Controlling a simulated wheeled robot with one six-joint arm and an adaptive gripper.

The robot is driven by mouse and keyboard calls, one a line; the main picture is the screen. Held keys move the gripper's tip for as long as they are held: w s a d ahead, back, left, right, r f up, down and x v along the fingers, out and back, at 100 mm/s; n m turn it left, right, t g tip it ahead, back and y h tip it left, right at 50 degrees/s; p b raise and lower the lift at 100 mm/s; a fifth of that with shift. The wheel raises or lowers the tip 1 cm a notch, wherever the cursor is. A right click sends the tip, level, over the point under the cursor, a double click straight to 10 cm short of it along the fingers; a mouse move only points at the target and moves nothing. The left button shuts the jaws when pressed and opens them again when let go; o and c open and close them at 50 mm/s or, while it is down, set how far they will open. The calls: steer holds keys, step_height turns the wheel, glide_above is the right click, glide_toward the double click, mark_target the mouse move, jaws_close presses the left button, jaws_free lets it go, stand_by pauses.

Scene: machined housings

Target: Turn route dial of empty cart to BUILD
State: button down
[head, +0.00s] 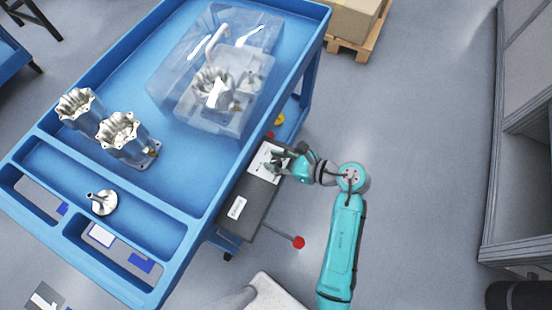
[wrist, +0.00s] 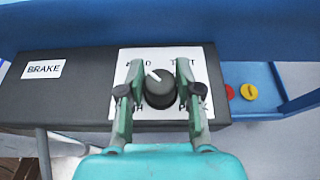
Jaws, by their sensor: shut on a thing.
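The route dial (wrist: 160,92) is a dark round knob on a white label plate (wrist: 203,60), on the dark box at the blue cart's side. Its white pointer line is tilted up and left, toward the upper-left label, which is partly covered and ends in "LD". The upper-right label reads as TEST, and the lower-right one as PACK; the lower-left one ends in "H". My gripper (wrist: 160,84) is shut on the dial, one finger on each side. In the head view, my gripper (head: 276,160) is at the plate and hides the dial.
The blue cart (head: 188,185) carries metal housings (head: 122,138), a flanged part (head: 104,202) and clear bins (head: 215,90). A BRAKE label (wrist: 44,69) is on the box; a red-knobbed lever (head: 299,242) sticks out below.

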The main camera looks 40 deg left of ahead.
steer(key=shift+m+t, duration=1.6)
steer(key=shift+t, duration=0.2)
steer(key=c, duration=0.8)
jaws_free()
steer(key=v, duration=1.2)
steer(key=shift+d+f, duration=0.1)
steer(key=shift+f, duration=0.15)
steer(key=shift+y, duration=0.3)
